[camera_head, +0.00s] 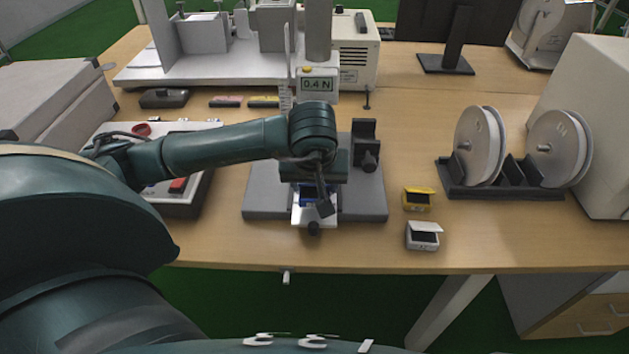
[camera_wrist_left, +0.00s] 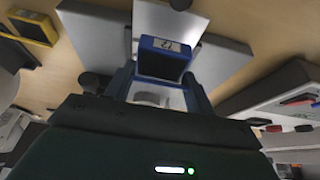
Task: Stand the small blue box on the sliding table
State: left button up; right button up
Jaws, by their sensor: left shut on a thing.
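The small blue box (camera_head: 308,190) is mostly hidden under my left gripper (camera_head: 318,197) in the head view. In the left wrist view the blue box (camera_wrist_left: 162,60) shows its dark face and a white label on its blue rim. My left gripper (camera_wrist_left: 160,84) is shut on it, one finger at each side. The sliding table has a white plate (camera_head: 314,219) on a grey base (camera_head: 262,202); the plate also shows behind the box in the left wrist view (camera_wrist_left: 172,20). The box is over the plate; I cannot tell whether it touches. My right gripper is out of view.
A yellow box (camera_head: 418,199) and a white box (camera_head: 423,236) stand right of the sliding table. A dark rack (camera_head: 500,190) with discs is farther right. A force gauge (camera_head: 317,85) stands behind my arm. The front-right tabletop is clear.

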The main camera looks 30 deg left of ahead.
pick_arm(q)
jog(key=shift+f+b, duration=0.25)
jog(key=shift+b, duration=0.15)
jog(key=shift+f+b, duration=0.35)
jog(key=shift+b, duration=0.1)
jog(key=o, duration=1.1)
jog(key=shift+c, duration=0.2)
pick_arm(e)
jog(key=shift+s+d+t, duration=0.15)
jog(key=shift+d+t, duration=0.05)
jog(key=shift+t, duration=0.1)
